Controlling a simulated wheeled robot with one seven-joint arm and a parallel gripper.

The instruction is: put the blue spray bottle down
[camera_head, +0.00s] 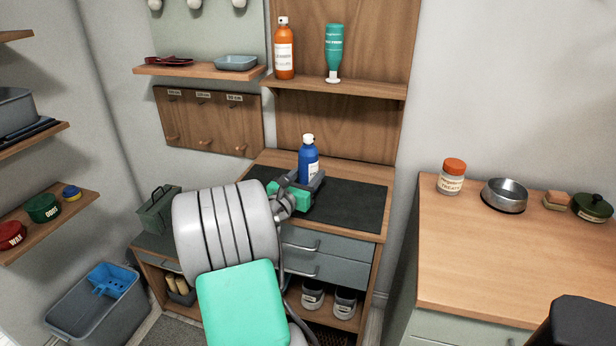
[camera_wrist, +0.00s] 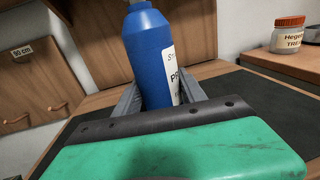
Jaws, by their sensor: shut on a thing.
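The blue spray bottle (camera_head: 308,158) has a white cap and a white label and stands upright in the head view. My gripper (camera_head: 306,184) is shut on it, low on its body, over the dark mat (camera_head: 352,203) on the wooden cabinet top. In the wrist view the blue bottle (camera_wrist: 150,55) is upright between the two grey fingers of my gripper (camera_wrist: 158,95). Its lower end is hidden behind the gripper's body, so I cannot tell whether it touches the mat.
A wooden shelf (camera_head: 375,88) above holds an orange bottle (camera_head: 284,50) and an upside-down green bottle (camera_head: 334,48). A grey-green toolbox (camera_head: 158,212) is at the left. The right counter (camera_head: 480,260) holds a jar (camera_head: 452,177) and a metal bowl (camera_head: 504,195). The mat's right part is clear.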

